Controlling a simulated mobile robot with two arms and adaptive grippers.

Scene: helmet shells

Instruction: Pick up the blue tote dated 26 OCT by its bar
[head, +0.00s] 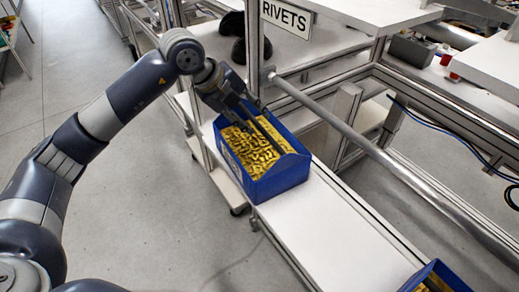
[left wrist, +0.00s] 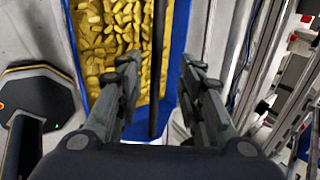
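A blue tote (head: 280,183) full of small yellow pieces stands on a white shelf. A dark bar (head: 268,135) runs over its top. A pale label (head: 231,160) is on its left side, but I cannot read its date. My left gripper (head: 246,108) is over the far end of this tote. In the left wrist view its two fingers (left wrist: 160,72) are apart, with the dark bar (left wrist: 159,35) showing between them in the picture. I cannot tell how far the bar is from the fingertips. My right gripper is not in view.
A second blue tote (head: 437,277) with yellow contents is cut off at the lower right. The white shelf (head: 335,225) is bare between the totes. A metal rail (head: 375,150) runs beside the shelf. A RIVETS sign (head: 285,17) hangs behind.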

